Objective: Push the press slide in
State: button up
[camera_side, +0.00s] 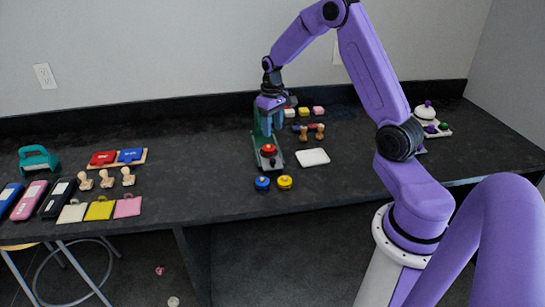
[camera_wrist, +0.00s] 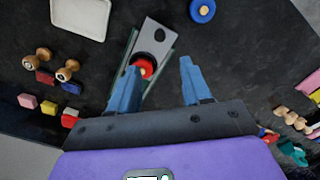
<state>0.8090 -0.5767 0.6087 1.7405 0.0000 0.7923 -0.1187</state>
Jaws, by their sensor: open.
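The press has a green frame (camera_side: 259,125) standing near the middle of the dark table. Its grey slide (camera_wrist: 157,35) sticks out of the frame toward the table's front edge and has a round hole. A red round piece (camera_side: 268,149) sits at the press, and in the wrist view a red part (camera_wrist: 146,67) shows beside the left finger. My gripper (camera_wrist: 158,64) is open and empty, pointing down over the press. In the side view my gripper (camera_side: 270,118) is close to the frame's upper part; whether it touches cannot be told.
A blue round piece (camera_side: 262,183) and a yellow one (camera_side: 285,182) lie just in front of the slide. A white tray (camera_side: 313,157) and wooden-handled stamps (camera_side: 310,132) are to the right. Colored blocks (camera_side: 303,111) stand behind.

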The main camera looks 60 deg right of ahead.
aim_at(272, 159)
notch_tip(272, 159, down, 12)
jog(key=shift+f, duration=0.2)
dwell(0.4)
grip_shut()
jog(key=shift+w, duration=0.1)
